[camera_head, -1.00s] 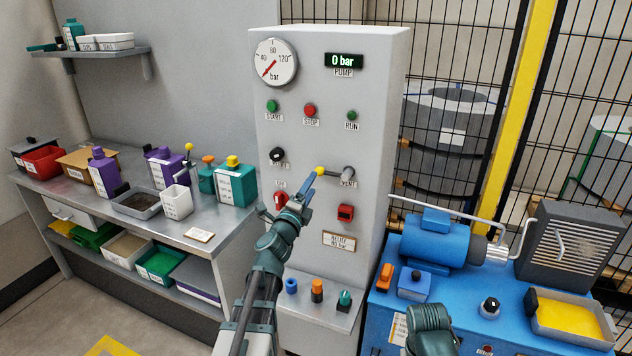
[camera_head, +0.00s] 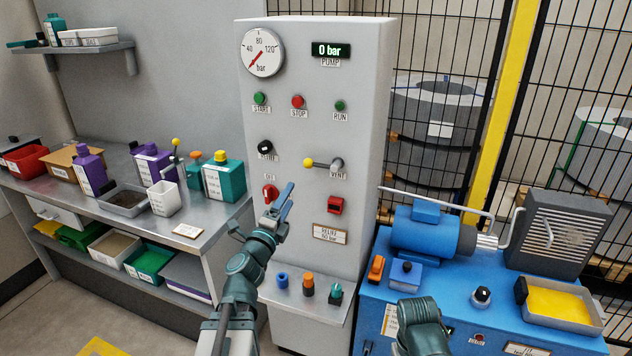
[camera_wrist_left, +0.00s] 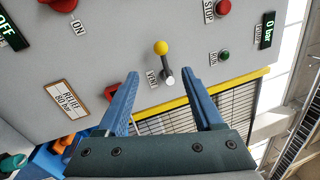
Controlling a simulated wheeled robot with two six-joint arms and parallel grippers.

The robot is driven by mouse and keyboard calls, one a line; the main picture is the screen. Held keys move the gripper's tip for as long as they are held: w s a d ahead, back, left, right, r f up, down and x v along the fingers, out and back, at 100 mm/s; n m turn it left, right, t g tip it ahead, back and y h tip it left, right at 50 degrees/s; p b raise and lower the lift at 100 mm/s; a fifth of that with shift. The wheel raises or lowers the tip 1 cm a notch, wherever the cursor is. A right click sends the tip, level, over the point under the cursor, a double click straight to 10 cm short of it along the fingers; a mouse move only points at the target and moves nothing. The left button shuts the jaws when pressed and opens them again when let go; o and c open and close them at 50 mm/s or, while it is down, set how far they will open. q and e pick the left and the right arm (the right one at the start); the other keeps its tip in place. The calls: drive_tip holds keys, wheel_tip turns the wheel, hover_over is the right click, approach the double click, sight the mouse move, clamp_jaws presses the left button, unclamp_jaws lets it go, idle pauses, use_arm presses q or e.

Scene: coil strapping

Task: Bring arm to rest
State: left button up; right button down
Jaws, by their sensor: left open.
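My left gripper (camera_head: 284,203) is in front of the grey control panel (camera_head: 300,226), below and left of the vent lever. Its two blue fingers stand apart and empty in the left wrist view (camera_wrist_left: 158,88). The vent lever (camera_head: 323,164) has a yellow knob pointing left on a grey pivot; it also shows in the left wrist view (camera_wrist_left: 163,60), apart from the fingers. The pump display reads 0 bar (camera_head: 330,50). My right arm shows at the bottom right, but its gripper jaws cannot be made out.
A red knob (camera_head: 270,192) is close to my left gripper, and a red switch (camera_head: 336,205) is right of it. A small shelf with coloured knobs (camera_head: 308,285) juts out below. A bench (camera_head: 226,213) with bottles stands left; a blue pump unit (camera_head: 425,232) stands right.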

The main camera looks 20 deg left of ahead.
use_arm(q)
drive_tip(key=shift+d, duration=0.1)
drive_tip(key=d+f+m+g+h, duration=0.2)
drive_tip(key=d+m+h, duration=0.2)
drive_tip(key=d+m, duration=0.4)
drive_tip(key=d+f+m+g+h, duration=0.2)
drive_tip(key=d+m+h, duration=0.2)
drive_tip(key=d+m, duration=0.35)
drive_tip(key=s+d+f+m+g+h, duration=0.1)
drive_tip(key=s+d+f+m+g, duration=0.25)
drive_tip(key=d+f+m, duration=0.35)
drive_tip(key=s+d+f+m+g, duration=0.2)
drive_tip(key=s+d+m+g, duration=0.15)
drive_tip(key=d+m, duration=0.4)
drive_tip(key=s+f+m+g+y, duration=0.4)
drive_tip(key=s+f+m+g, duration=0.4)
drive_tip(key=m, duration=0.6)
drive_tip(key=s+a+f+m+g+y, duration=0.1)
drive_tip(key=s+a+f+m+y, duration=0.3)
drive_tip(key=s+m+y, duration=0.3)
drive_tip(key=a+m, duration=0.1)
drive_tip(key=m, duration=0.3)
drive_tip(key=shift+a+f+g, duration=0.3)
drive_tip(key=shift+f, duration=0.05)
